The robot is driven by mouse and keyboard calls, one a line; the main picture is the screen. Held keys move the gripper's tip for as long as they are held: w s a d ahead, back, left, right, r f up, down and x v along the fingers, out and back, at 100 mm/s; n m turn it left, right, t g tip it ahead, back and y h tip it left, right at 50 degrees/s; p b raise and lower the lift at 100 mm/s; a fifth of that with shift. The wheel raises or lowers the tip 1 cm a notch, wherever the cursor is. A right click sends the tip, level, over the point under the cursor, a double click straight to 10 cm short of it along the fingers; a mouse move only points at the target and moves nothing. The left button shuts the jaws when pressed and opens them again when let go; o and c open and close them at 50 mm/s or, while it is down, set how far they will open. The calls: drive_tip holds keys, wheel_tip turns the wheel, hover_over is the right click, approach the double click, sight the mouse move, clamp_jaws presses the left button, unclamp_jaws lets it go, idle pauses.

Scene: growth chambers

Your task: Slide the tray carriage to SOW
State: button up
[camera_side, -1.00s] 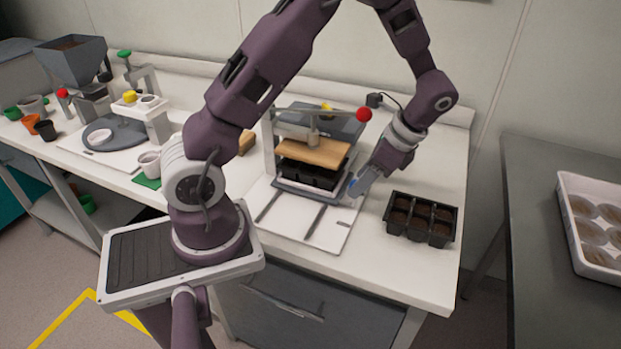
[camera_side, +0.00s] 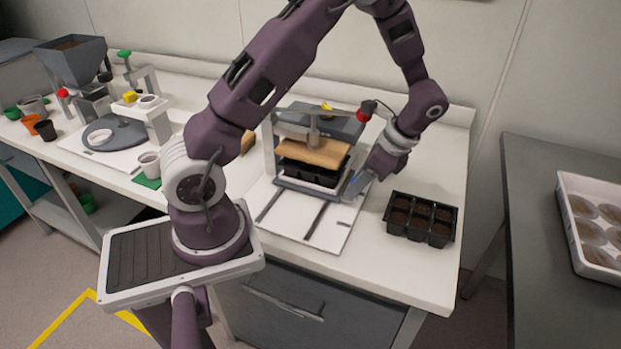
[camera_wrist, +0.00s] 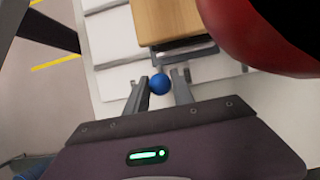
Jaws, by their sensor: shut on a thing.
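The tray carriage (camera_side: 308,191) sits at the back of its rails, under the press. A black cell tray (camera_side: 308,175) is on it, below the wooden press board (camera_side: 314,152). In the wrist view, the carriage's blue ball knob (camera_wrist: 160,84) is between my fingertips. My gripper (camera_side: 350,188) is at the carriage's right front side, shut on the knob; it also shows in the wrist view (camera_wrist: 161,88). In the side view my fingers mostly hide the knob. I cannot read any SOW mark.
The press lever's red ball (camera_side: 363,115) is close above my gripper. The white base plate with dark rails (camera_side: 316,220) is clear in front of the carriage. A black soil-filled cell tray (camera_side: 421,219) stands to the right.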

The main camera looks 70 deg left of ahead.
drive_tip(key=shift+w+a, duration=3.4)
drive_tip(key=shift+w, duration=0.1)
drive_tip(key=o, duration=0.9)
wheel_tip(320, 180, up, 8)
drive_tip(key=shift+s, duration=0.1)
